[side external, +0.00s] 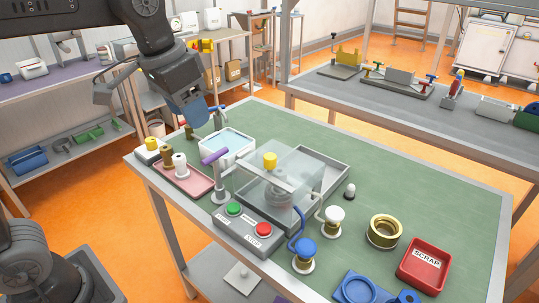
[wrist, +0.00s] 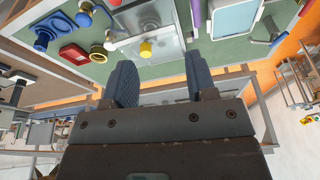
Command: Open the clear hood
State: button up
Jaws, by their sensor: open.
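The clear hood (side external: 250,186) is a see-through box over a grey round part in the middle of the green bench. It looks lowered. A yellow knob (side external: 270,160) shows at its top; in the wrist view this knob (wrist: 146,49) lies just beyond my fingertips. My gripper (side external: 193,120) is high above the bench, up and left of the hood, apart from it. Its two blue fingers (wrist: 161,58) are spread with nothing between them. The hood's hinge is not clear.
In front of the hood stands a control box (side external: 246,232) with green and red buttons. A purple-topped post (side external: 216,156) and a water tray (side external: 228,146) are left of it. A brass ring (side external: 384,231) and red scrap bin (side external: 424,266) are right. The bench's far right is clear.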

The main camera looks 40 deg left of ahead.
jog(key=w+d+r+m+g, duration=0.1)
jog(key=w+d, duration=0.2)
jog(key=w, duration=0.3)
jog(key=m+g, duration=0.1)
jog(key=g, duration=0.1)
send_near(268, 157)
notch_tip(268, 157, down, 10)
jog(key=shift+d+r, duration=0.15)
grip_shut()
dwell(0.4)
